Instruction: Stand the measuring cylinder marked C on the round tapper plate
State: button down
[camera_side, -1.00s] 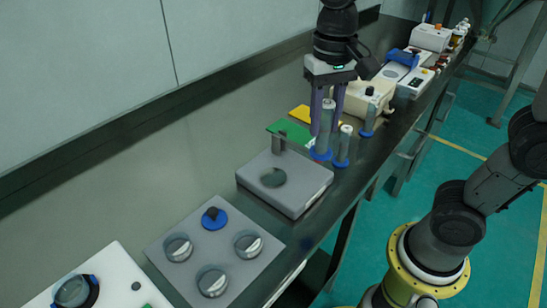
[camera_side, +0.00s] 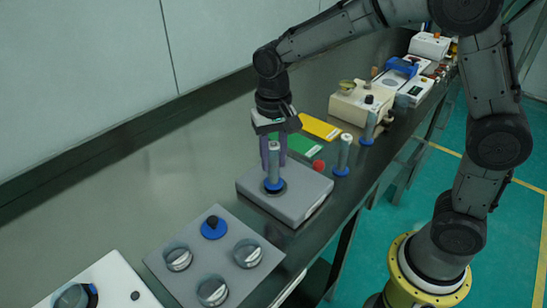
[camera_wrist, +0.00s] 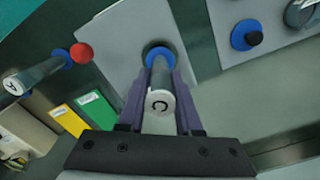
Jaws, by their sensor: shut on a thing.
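The measuring cylinder marked C (camera_side: 274,162) is upright, with a grey body and a blue foot. Its white top with the letter C faces the camera in the wrist view (camera_wrist: 160,103). My gripper (camera_side: 273,150) is shut on this cylinder; its purple fingers (camera_wrist: 160,90) lie on both sides of it. The blue foot is over the dark round tapper plate (camera_side: 264,192) on the grey tapper box (camera_side: 300,206). The foot hides most of the plate, and I cannot tell whether it touches.
Another cylinder (camera_side: 343,155) stands behind the box, beside a red ball-like knob (camera_side: 319,165). A third cylinder (camera_side: 369,128) stands farther back. Green (camera_side: 300,147) and yellow (camera_side: 320,128) cards lie behind. A grey panel with knobs (camera_side: 213,262) is in front.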

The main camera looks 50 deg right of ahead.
jog(key=shift+f, duration=0.3)
jog(key=c, duration=0.6)
grip_release()
jog(key=shift+r, duration=0.1)
notch_tip(320, 180, up, 11)
jog(key=shift+f, duration=0.1)
jog(key=shift+s+r, duration=0.1)
jog(key=shift+r, duration=0.65)
jog(key=s+d+f+n+t, duration=0.1)
jog(key=s+d+n+t, duration=0.1)
jog(key=s, duration=0.8)
jog(key=s+d+f+n+t, duration=0.2)
jog(key=s+d+n+t, duration=0.1)
jog(key=s, duration=0.7)
jog(key=shift+s+d+f+n+t, duration=0.3)
jog(key=shift+d+n, duration=0.2)
jog(key=shift+d, duration=0.5)
